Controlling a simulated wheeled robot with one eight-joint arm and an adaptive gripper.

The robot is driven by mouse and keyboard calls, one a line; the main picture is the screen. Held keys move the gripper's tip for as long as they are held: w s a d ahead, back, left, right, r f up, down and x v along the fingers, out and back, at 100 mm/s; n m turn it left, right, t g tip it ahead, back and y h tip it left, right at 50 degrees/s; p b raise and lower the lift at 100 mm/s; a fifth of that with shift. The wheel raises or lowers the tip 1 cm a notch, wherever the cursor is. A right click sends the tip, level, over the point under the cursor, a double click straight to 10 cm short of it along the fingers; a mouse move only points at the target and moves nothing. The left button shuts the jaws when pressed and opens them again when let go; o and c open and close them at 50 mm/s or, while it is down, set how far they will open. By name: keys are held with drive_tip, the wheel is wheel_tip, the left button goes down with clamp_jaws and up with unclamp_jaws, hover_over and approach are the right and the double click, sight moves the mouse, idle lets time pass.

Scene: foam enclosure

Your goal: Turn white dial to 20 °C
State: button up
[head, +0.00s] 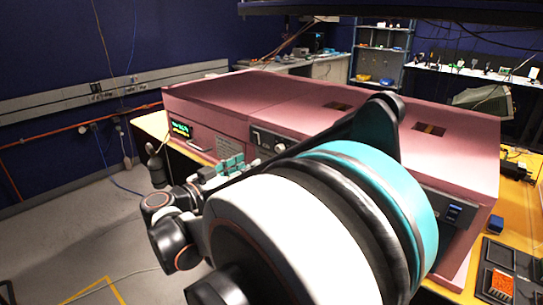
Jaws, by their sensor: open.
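The long pink foam enclosure (240,95) has dark panels set into its front face. One dark panel in the middle (268,140) carries white markings and a small pale round knob (280,148), which may be the white dial; its setting is too small to read. My gripper (240,164), with teal parts, is open in front of the enclosure, a little below and left of that panel. Whether it touches anything cannot be told. My arm's large white and teal joint hides much of the front face to the right.
The enclosure stands on a yellow table (152,124). Black trays with an orange item (500,283) lie at the lower right. Grey floor (60,230) is open at the left.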

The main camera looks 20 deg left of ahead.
sight(278, 149)
drive_tip(key=b+x, duration=0.3)
drive_tip(key=x, duration=0.9)
drive_tip(key=shift+w, duration=0.15)
clamp_jaws()
